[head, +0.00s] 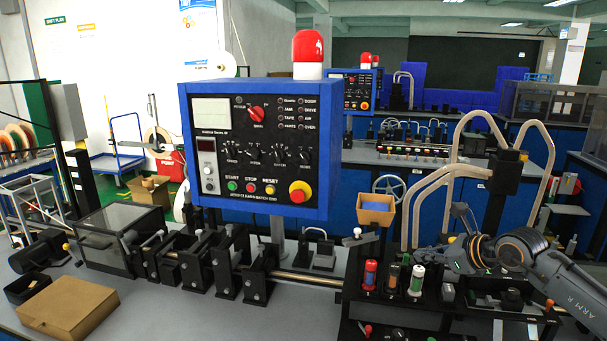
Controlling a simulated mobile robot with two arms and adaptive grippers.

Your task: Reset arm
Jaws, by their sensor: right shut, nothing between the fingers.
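My right arm (575,288), marked ARM R, comes in from the right edge and bends up and left above the right end of the bench. My right gripper (460,240) is at its end, in front of the curved beige tubes and behind the row of small coloured cylinders. Its fingers are shut and hold nothing; they are small and partly lost against the dark machine parts. My left gripper is not in view. A blue control box (262,145) stands upright at the centre, with a yellow RESET button (269,188) on its lower panel.
The beige tubes (408,215) rise close to my right gripper. A black rack with a red cylinder (370,274) and a white-green one (416,280) stands below it. Black clamps (225,265) line the bench. A cardboard box (68,307) lies at front left.

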